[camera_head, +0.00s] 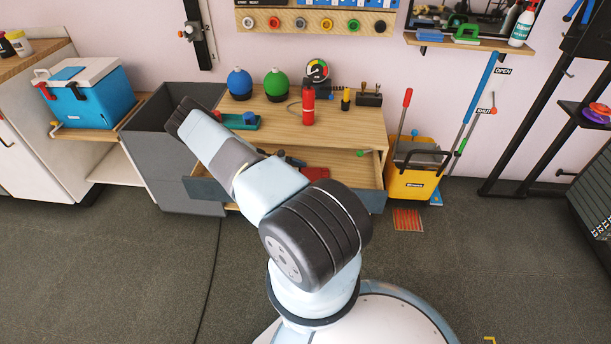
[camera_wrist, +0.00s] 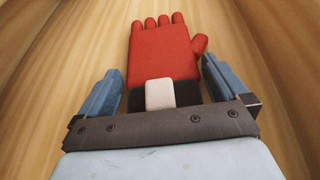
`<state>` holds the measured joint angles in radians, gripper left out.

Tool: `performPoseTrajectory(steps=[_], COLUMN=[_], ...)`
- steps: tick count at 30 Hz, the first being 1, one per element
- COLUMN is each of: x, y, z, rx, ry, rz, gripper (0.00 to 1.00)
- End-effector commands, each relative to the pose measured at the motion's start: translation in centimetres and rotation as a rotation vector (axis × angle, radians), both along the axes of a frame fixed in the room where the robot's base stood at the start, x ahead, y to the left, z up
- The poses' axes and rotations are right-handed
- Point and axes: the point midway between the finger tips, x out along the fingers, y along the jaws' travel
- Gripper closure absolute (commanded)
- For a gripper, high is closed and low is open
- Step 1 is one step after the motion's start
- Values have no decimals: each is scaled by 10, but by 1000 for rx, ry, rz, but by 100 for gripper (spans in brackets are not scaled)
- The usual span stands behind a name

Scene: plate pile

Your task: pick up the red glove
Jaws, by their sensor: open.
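In the wrist view the red glove (camera_wrist: 160,52) lies flat on a pale wooden surface, fingers pointing away and thumb to the right. Its lower end is dark, and a whitish block (camera_wrist: 159,95) covers part of it. My gripper (camera_wrist: 162,88) is open, with one blue-grey finger on each side of the glove's lower part. The fingers look apart from the glove, with nothing gripped. In the head view my arm hides much of the open drawer (camera_head: 372,199), and my gripper is not clearly seen. A red patch (camera_head: 315,173) shows there; I cannot tell whether it is the glove.
Wooden walls rise on both sides in the wrist view. Above the drawer, the wooden bench (camera_head: 352,122) carries a red cylinder (camera_head: 308,106), a blue sphere (camera_head: 240,83) and a green sphere (camera_head: 275,84). A yellow bucket (camera_head: 410,184) stands right of the drawer. Open floor lies in front.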

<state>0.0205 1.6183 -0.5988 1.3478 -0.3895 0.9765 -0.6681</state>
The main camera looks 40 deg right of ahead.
Motion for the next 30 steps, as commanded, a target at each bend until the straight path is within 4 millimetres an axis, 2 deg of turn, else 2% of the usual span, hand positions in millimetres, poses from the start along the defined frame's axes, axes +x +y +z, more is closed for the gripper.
performPoseTrajectory(steps=[4, 17, 25, 30], x=[0, 0, 1, 1], y=[0, 0, 0, 0], z=[0, 0, 2, 14], rx=[0, 0, -1, -1], ry=[0, 0, 0, 0], rz=[0, 0, 0, 0], gripper=[2, 43, 43, 43])
